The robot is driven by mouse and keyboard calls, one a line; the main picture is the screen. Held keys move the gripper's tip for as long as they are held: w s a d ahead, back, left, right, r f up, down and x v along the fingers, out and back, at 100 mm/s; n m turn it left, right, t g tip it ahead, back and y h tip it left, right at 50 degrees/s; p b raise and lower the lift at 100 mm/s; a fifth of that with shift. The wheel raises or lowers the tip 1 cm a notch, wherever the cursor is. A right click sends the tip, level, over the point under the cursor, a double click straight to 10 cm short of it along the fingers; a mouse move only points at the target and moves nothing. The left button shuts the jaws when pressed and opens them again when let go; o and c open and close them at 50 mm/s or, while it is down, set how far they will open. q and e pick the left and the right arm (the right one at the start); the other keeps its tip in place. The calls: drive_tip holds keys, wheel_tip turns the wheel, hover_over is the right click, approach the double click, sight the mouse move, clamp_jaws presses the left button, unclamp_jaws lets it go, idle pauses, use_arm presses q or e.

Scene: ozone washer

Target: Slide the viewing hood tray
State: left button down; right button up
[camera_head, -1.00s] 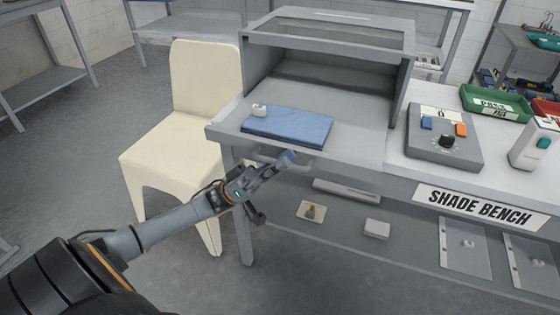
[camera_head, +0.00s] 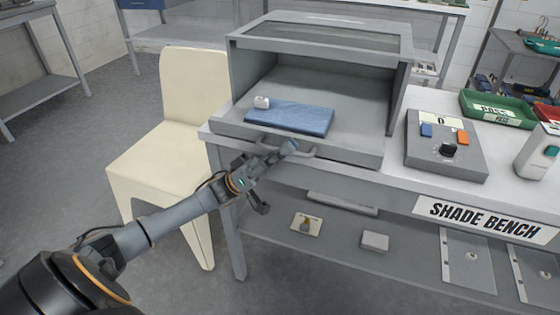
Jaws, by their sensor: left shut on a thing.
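The grey viewing hood (camera_head: 320,36) stands on the bench, open at the front. Its tray (camera_head: 355,152) lies in the opening, with the front part outside the hood. A folded blue cloth (camera_head: 300,118) and a small white block (camera_head: 262,102) rest on the tray. A grey bar handle (camera_head: 308,153) is on the tray's front. My left gripper (camera_head: 291,147) is shut on this handle, and its fingers partly hide the handle's left part. My right gripper is not in view.
A cream chair (camera_head: 165,150) stands left of the bench, close behind my left arm. A grey control box (camera_head: 440,160) and a green bin (camera_head: 495,112) are on the bench at right. The lower shelf (camera_head: 340,262) holds small items.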

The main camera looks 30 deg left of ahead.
use_arm(q)
drive_tip(key=shift+w+a, duration=0.15)
drive_tip(key=shift+w, duration=0.3)
drive_tip(key=c, duration=1.7)
unclamp_jaws()
drive_tip(key=v, duration=1.2)
